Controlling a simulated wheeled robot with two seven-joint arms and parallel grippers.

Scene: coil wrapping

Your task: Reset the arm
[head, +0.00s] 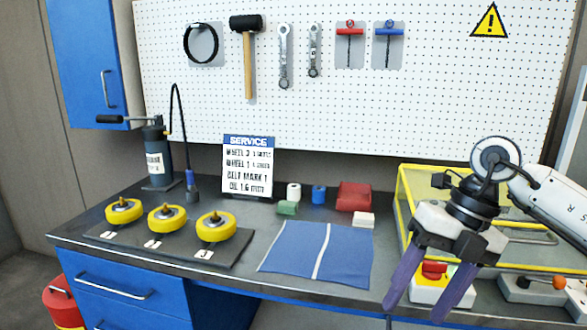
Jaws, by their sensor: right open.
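My right gripper (418,302) hangs at the right, in front of the bench's front edge, with its two purple fingers spread apart and pointing down. Nothing shows between the fingers except part of a yellow and white box with a red switch (434,269) behind them. My right arm (555,205) comes in from the right edge. My left gripper is not in the head view.
A blue cloth (290,250) lies mid-bench. Yellow wheels (166,219) sit on a dark board at the left, near an oil pump (158,165). A service sign (249,168) and small blocks (354,196) stand behind. A yellow-framed case (408,185) is behind my right gripper.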

